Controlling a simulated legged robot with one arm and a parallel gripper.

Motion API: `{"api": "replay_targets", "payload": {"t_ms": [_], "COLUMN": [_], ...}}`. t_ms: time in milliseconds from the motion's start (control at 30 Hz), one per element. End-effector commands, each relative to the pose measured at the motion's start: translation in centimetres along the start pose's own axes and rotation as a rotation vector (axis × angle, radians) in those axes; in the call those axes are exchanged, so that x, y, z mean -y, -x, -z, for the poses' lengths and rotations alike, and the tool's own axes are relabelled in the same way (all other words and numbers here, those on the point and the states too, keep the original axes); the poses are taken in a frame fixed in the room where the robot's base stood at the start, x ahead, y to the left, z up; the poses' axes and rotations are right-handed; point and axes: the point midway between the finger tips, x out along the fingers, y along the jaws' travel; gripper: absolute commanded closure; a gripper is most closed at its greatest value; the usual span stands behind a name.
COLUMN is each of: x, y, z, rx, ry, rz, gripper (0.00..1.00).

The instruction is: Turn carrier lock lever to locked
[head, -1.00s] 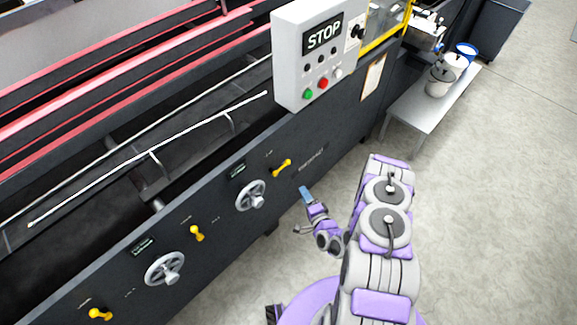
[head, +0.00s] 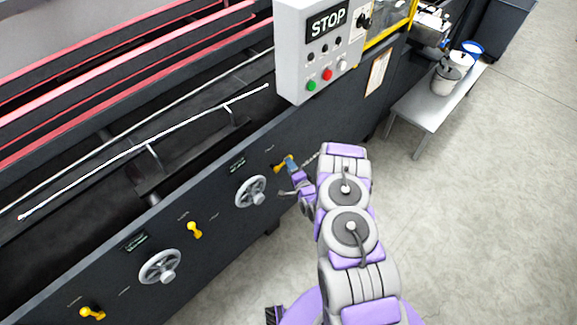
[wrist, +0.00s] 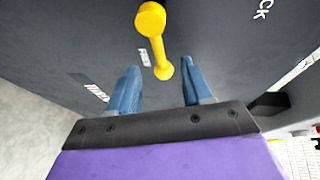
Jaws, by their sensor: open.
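A yellow lever (head: 278,168) sits on the dark machine panel, the rightmost of the yellow levers in the head view. In the wrist view the lever (wrist: 157,45) runs from a large round knob at the top to a smaller end lower down. My gripper (head: 292,164) is at this lever, its blue fingers partly covering it in the head view. In the wrist view my gripper (wrist: 160,66) is open, with the lever's smaller end between the fingertips in the picture. I cannot tell whether they touch it. Lettering ending in "CK" shows beside it.
A grey handwheel (head: 250,191) is just left of my gripper, with another handwheel (head: 160,267) and two yellow levers further left. A grey control box (head: 318,50) reading STOP juts out above. A low bench (head: 425,112) with pots stands at right. The floor is clear.

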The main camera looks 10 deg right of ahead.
Motion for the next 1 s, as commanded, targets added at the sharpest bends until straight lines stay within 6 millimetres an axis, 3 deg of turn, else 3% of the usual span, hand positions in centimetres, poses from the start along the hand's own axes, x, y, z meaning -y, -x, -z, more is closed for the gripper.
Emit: {"api": "replay_targets", "payload": {"t_ms": [200, 567, 1000], "x": [-0.1, 0.0, 0.0], "y": [-2.3, -2.8, -2.8], "z": [0.0, 0.1, 0.0], "rx": [0.002, 0.0, 0.001], "ry": [0.001, -0.001, 0.0], "rz": [-0.001, 0.0, 0.0], "gripper": [0.51, 0.51, 0.91]}}
